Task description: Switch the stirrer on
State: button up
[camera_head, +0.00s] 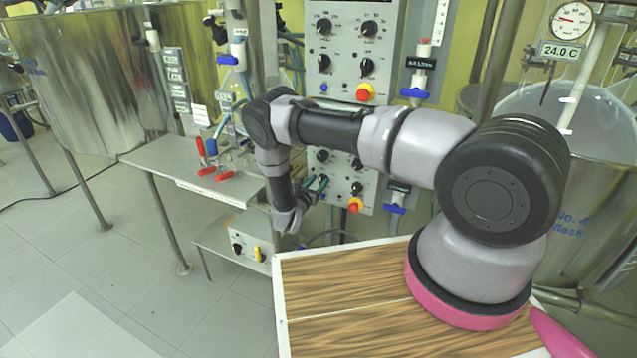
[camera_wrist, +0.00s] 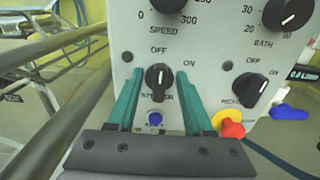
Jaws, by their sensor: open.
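The stirrer switch, a black rotary knob (camera_wrist: 159,77), sits on a grey control panel (camera_wrist: 205,40) in the wrist view. Its white mark stands about upright, in line with OFF; ON is printed to the upper right. The label below it is partly hidden and ends in "R". My gripper (camera_wrist: 158,84) is open, with one teal finger on each side of this knob. I cannot tell whether the fingers touch it. In the head view my gripper (camera_head: 317,186) is at the lower control panel (camera_head: 341,200), and the knob is too small to read.
A blue button (camera_wrist: 155,118) is just below the knob. Right of it are another OFF/ON knob (camera_wrist: 249,89) and a red and yellow button (camera_wrist: 230,127). The speed knob (camera_wrist: 166,4) is above.

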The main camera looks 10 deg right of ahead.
grip_shut()
jog(key=shift+m, duration=0.4)
jog(key=m, duration=0.4)
jog(key=shift+s+d+m, duration=0.2)
jog(key=shift+m, duration=0.1)
jog(key=m, duration=0.6)
jog(key=shift+s+d+f, duration=0.15)
jog(key=shift+d+f, duration=0.05)
jog(key=shift+f, duration=0.15)
jog(key=shift+m, duration=0.4)
grip_release()
